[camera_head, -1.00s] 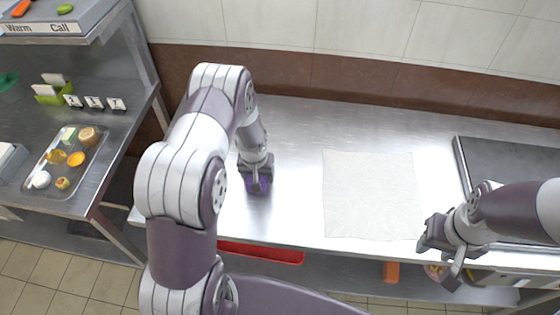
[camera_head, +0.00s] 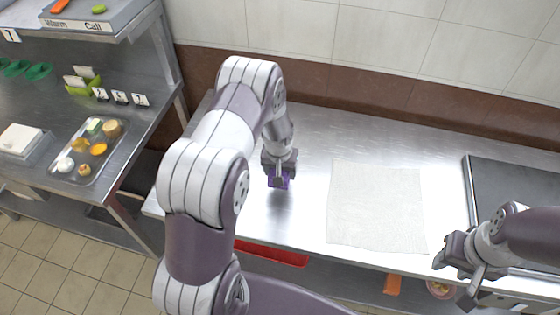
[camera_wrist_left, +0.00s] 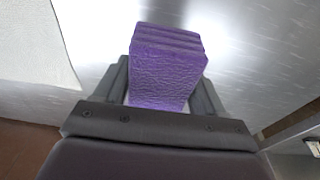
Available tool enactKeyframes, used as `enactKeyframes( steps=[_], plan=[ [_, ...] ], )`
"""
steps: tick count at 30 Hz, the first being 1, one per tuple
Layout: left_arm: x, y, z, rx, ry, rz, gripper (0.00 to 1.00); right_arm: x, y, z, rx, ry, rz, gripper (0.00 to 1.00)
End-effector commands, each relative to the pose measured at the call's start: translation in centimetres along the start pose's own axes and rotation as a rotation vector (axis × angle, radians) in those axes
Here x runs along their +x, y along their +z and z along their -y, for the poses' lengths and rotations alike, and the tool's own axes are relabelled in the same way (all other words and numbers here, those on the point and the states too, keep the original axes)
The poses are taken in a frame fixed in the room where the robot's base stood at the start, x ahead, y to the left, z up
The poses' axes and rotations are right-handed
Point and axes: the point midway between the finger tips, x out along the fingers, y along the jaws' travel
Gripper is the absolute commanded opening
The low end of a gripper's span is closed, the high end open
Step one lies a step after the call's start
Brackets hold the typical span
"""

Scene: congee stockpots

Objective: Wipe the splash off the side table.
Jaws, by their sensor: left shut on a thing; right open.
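My left gripper (camera_head: 279,178) is shut on a purple sponge-like block (camera_wrist_left: 168,65), which fills the space between its fingers in the left wrist view. In the head view the purple block (camera_head: 278,183) shows at the fingertips, over the left part of the steel side table (camera_head: 300,135). I cannot tell whether the block touches the table top. I make out no clear splash on the table; bright glare lies around the gripper. My right gripper (camera_head: 458,272) is open and empty at the table's front right edge.
A pale cloth or sheet (camera_head: 377,207) lies flat mid-table. A dark flat plate (camera_head: 515,185) is at the right. A red tray (camera_head: 270,253) and an orange item (camera_head: 392,285) sit below the front edge. Another counter (camera_head: 130,170) with a food tray (camera_head: 62,180) stands left.

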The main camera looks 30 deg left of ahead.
Motion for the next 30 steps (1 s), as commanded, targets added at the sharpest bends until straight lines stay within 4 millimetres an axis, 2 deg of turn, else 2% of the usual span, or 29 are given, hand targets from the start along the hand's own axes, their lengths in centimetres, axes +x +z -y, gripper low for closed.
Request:
enactKeyframes(
  steps=[3, 9, 25, 30],
  plan=[
    [-1.4, -0.4, -0.1, 0.001, 0.000, -0.001, 0.37, -1.1, -0.1, 0.0, 0.000, 0.000, 0.000, 0.43],
    [-2.5, -0.7, -0.1, 0.002, 0.000, 0.000, 0.37, -1.8, -0.2, 0.0, 0.000, 0.000, 0.000, 0.43],
    [-2.4, -0.7, -0.1, 0.002, 0.000, 0.000, 0.37, -1.7, -0.2, 0.0, 0.000, 0.000, 0.000, 0.43],
    [-1.5, -0.9, -1.0, 0.022, 0.003, -0.003, 0.37, -0.4, -0.1, 0.0, 0.000, 0.000, 0.000, 0.43]
  ],
)
